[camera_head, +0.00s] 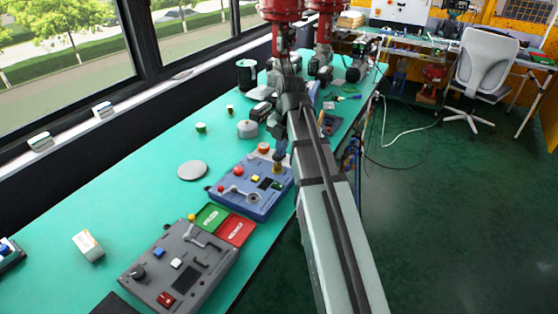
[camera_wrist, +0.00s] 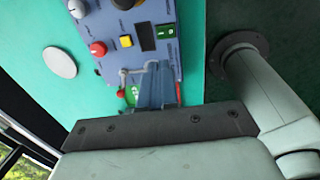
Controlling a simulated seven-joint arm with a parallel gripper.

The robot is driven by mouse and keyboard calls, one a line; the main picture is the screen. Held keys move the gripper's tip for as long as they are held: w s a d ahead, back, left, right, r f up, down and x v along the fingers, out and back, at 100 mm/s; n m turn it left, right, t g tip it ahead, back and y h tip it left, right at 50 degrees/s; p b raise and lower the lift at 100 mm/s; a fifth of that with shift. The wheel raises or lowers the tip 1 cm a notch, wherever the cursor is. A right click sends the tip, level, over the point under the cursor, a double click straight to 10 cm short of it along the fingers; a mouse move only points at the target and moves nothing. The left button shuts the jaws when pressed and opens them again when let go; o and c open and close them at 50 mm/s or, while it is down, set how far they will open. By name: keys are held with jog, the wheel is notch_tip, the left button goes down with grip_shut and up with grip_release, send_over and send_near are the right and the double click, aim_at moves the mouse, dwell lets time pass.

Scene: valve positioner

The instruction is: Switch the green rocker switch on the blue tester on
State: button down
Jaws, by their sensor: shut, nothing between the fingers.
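The blue tester (camera_head: 222,196) lies on the green bench, and part of it shows at the top of the wrist view (camera_wrist: 112,27). Its green rocker switch (camera_wrist: 165,31) sits near the panel's right edge in the wrist view, right of a black display (camera_wrist: 146,36). In the head view the green switch (camera_head: 276,186) is small. Which way it is tipped I cannot tell. My gripper (camera_wrist: 153,66) is shut and empty, its fingers over the tester's panel below the switch in the wrist view. In the head view my arm hides part of the tester's right side.
A yellow button (camera_wrist: 126,41) and a red button (camera_wrist: 98,48) are beside the display. A metal lever (camera_wrist: 128,72) lies close left of my fingers. A grey tester (camera_head: 180,268) and green and red cards (camera_head: 236,230) lie nearer in the head view.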

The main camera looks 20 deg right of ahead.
aim_at(276, 184)
jog(key=f, duration=0.4)
jog(key=a+f, duration=0.1)
jog(key=f, duration=0.3)
jog(key=w+f, duration=0.1)
jog(key=f, duration=0.4)
jog(key=shift+w+a, duration=0.1)
jog(key=shift+a, duration=0.05)
jog(key=shift+w+a+f, duration=0.1)
jog(key=shift+f, duration=0.15)
jog(key=shift+s, duration=0.2)
jog(key=shift+s+d+r, duration=0.15)
jog(key=shift+s+d, duration=0.25)
jog(key=shift+d, duration=0.2)
jog(key=shift+r, duration=0.1)
notch_tip(276, 184, up, 14)
jog(key=s+d, duration=0.1)
jog(key=shift+s+d, duration=0.15)
jog(key=shift+d, duration=0.05)
dwell(0.7)
